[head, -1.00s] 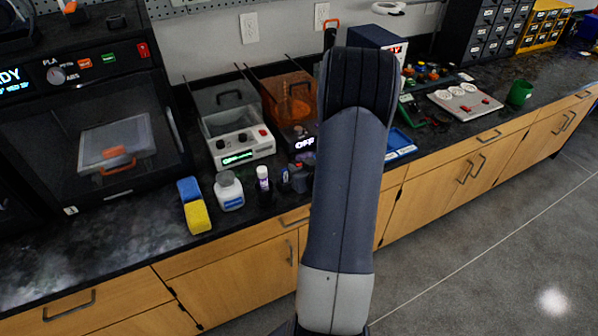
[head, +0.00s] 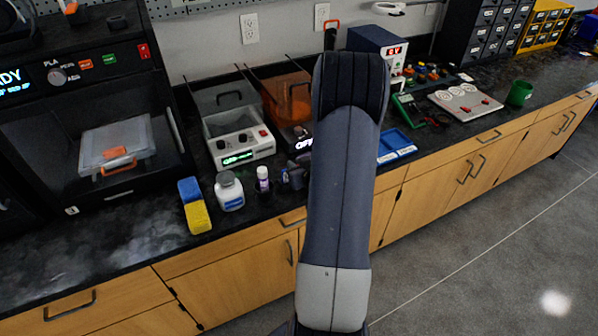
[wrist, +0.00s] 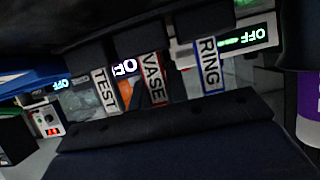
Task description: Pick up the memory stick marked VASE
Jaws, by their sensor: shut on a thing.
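The memory stick marked VASE (wrist: 153,77) has a white label with red edging and is in the middle of the wrist view. A stick marked TEST (wrist: 105,91) is to its left and one marked RING (wrist: 210,65), with blue edging, is to its right. The wrist view appears upside down. My gripper (wrist: 160,38) is at the middle stick and seems shut on VASE; dark parts blend together and hide the exact contact. I cannot tell whether the stick is clear of its support.
A white bottle (head: 229,191), a purple-labelled bottle (head: 262,180) and a blue-and-yellow sponge (head: 194,205) stand left of my arm on the dark counter. Behind are a grey machine (head: 240,145) and an orange-lidded one (head: 287,100). A blue tray (head: 396,146) is right.

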